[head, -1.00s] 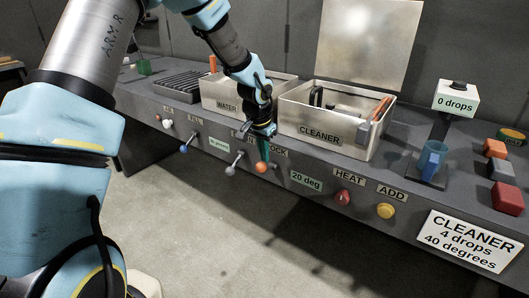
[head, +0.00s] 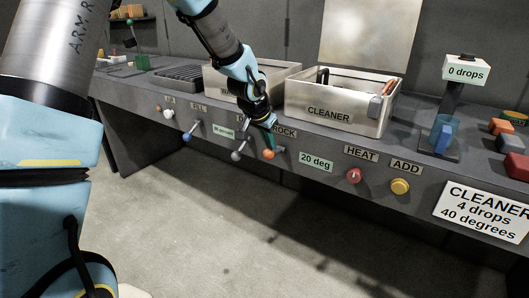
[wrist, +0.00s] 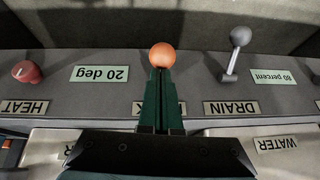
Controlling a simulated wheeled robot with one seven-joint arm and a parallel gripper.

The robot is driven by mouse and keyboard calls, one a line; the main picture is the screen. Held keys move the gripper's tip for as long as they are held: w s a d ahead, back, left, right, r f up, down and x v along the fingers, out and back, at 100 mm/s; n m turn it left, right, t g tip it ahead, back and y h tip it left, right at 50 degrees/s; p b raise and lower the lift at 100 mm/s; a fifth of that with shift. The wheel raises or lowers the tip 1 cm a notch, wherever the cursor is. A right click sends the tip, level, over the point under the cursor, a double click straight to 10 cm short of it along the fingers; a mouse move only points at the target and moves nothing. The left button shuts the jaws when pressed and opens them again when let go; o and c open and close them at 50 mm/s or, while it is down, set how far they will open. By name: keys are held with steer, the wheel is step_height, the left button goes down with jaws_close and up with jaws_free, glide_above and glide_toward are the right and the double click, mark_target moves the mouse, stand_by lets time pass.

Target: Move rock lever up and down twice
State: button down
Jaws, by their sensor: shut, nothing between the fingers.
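The rock lever ends in an orange ball knob (head: 268,154) on the front panel, below the partly covered ROCK label (head: 285,133). The orange knob is also at the upper middle of the wrist view (wrist: 163,56). My gripper (head: 270,142) reaches down to the lever from above, its dark green fingers shut. In the wrist view the fingers (wrist: 161,88) lie close together, with tips right at the knob. The knob is not between them. The lever's shaft is hidden behind the fingers, and I cannot tell whether the tips touch the knob.
The grey drain lever (head: 237,155) stands close to the left of the rock lever, and the blue-tipped fill lever (head: 187,136) is further left. A red HEAT knob (head: 354,176) and yellow ADD knob (head: 400,186) are to the right. The CLEANER bin (head: 292,102) stands above.

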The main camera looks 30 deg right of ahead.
mark_target(267, 153)
steer(key=f+b, duration=0.1)
steer(key=b, duration=0.1)
steer(key=f+h+b, duration=0.1)
steer(key=a+f+t+h+b, duration=0.1)
steer(key=b, duration=0.1)
steer(key=shift+s+a+b, duration=0.1)
steer(key=shift+s+b, duration=0.2)
steer(key=shift+b, duration=0.05)
steer(key=shift+s+a+f+t+h+b, duration=0.1)
steer(key=shift+a+f+t+h+b, duration=0.2)
steer(key=shift+f+b, duration=0.7)
steer(key=shift+s+f+t+h+b, duration=0.1)
steer(key=shift+f+h+b, duration=0.4)
steer(key=shift+b, duration=0.85)
steer(key=shift+s+a+f+t+h+b, duration=0.1)
steer(key=shift+a+f+t+h+b, duration=0.1)
steer(key=shift+f+b, duration=0.85)
steer(key=shift+r, duration=0.1)
